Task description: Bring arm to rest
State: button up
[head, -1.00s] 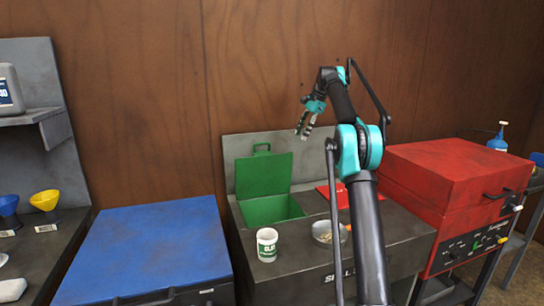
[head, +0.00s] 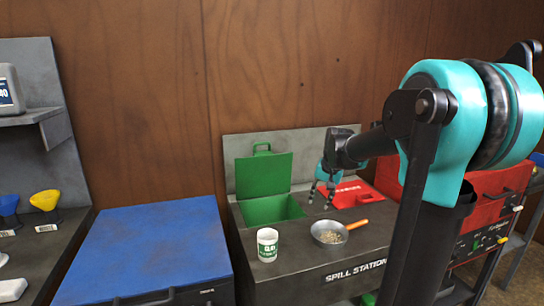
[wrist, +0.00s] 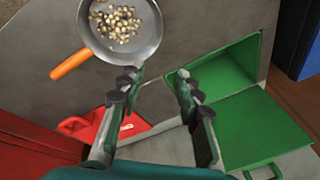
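My arm (head: 425,150) reaches in from the right in the head view, its teal joint large and close to the camera. A metal pan (head: 328,233) with granules and an orange handle stands on the station in front of the gripper. It also shows at the top of the wrist view (wrist: 150,50).
A green bin (head: 270,208) with its lid raised is left of my gripper. A white can (head: 267,246) stands in front of it. A blue chest (head: 150,245) is at left, and a red cabinet (head: 485,190) is partly behind my arm. Space above the station is clear.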

jog(key=s+f+n, duration=0.1)
jog(key=s+f, duration=0.4)
jog(key=s, duration=0.3)
jog(key=s+d+f+n+h, duration=0.1)
jog(key=s+f+n, duration=0.1)
jog(key=s+f, duration=0.3)
jog(key=s+d+f+n+t, duration=0.1)
jog(key=s+f, duration=0.4)
jog(key=s, duration=0.6)
jog(key=shift+s+f, duration=0.2)
jog(key=shift+f, duration=0.05)
jog(key=shift+o, duration=0.4)
jog(key=shift+d, duration=0.1)
